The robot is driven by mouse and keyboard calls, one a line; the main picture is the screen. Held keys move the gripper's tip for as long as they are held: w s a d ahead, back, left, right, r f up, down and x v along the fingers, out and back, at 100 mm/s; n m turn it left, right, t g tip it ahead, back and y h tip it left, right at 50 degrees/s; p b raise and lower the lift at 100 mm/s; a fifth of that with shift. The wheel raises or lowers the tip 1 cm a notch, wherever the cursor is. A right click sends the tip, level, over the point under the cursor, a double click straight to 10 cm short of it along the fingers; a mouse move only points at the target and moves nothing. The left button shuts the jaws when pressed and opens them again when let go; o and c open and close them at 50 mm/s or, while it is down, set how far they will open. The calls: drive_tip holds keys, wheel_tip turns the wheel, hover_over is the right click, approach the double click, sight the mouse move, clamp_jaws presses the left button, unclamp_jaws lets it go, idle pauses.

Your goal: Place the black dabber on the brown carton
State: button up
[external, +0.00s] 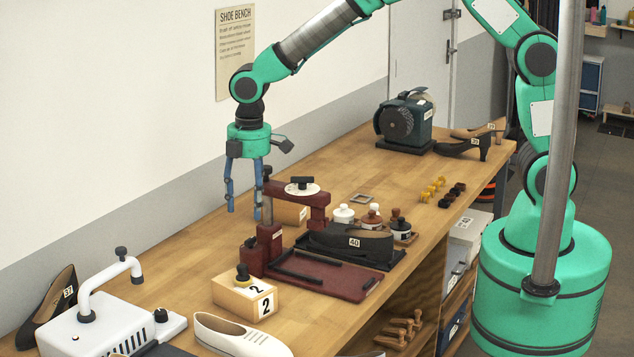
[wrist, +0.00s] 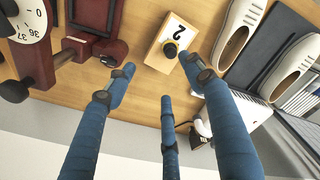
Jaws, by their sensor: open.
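In the wrist view the dabber (wrist: 170,49) shows near the edge of that box (wrist: 160,30). A brown carton (external: 291,213) stands behind the maroon press, which partly hides it. I cannot make out the carton in the wrist view. My gripper (external: 244,209) is open and empty, pointing down above the bench near the wall. In the wrist view its blue fingers (wrist: 161,78) are spread, with the dabber beyond their tips.
The maroon press (external: 270,238) with a dial stands close to my gripper. White shoes (external: 243,337) and a white machine (external: 105,325) are at the front left.

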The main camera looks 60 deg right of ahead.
drive_tip(key=s+d+r+m+t, duration=0.1)
drive_tip(key=s+d+r+m, duration=0.2)
drive_tip(key=s+d+r, duration=0.45)
drive_tip(key=s+d+r+m+t, duration=0.25)
drive_tip(key=s+d+r, duration=0.25)
drive_tip(key=d+r, duration=0.6)
drive_tip(key=s+d+r+m, duration=0.2)
drive_tip(key=s+d, duration=0.1)
drive_tip(key=s, duration=0.4)
drive_tip(key=s+d+r+m+t, duration=0.1)
drive_tip(key=s+d+r+m, duration=0.1)
drive_tip(key=s, duration=0.5)
drive_tip(key=s+d+r+m, duration=0.2)
drive_tip(key=s+d+m, duration=0.1)
drive_tip(key=s, duration=0.4)
drive_tip(key=shift+d+t, duration=0.35)
drive_tip(key=shift+d, duration=0.35)
wheel_tip(320, 180, down, 8)
drive_tip(key=b, duration=0.7)
drive_tip(key=shift+r+b, duration=0.2)
drive_tip(key=shift+b, duration=0.15)
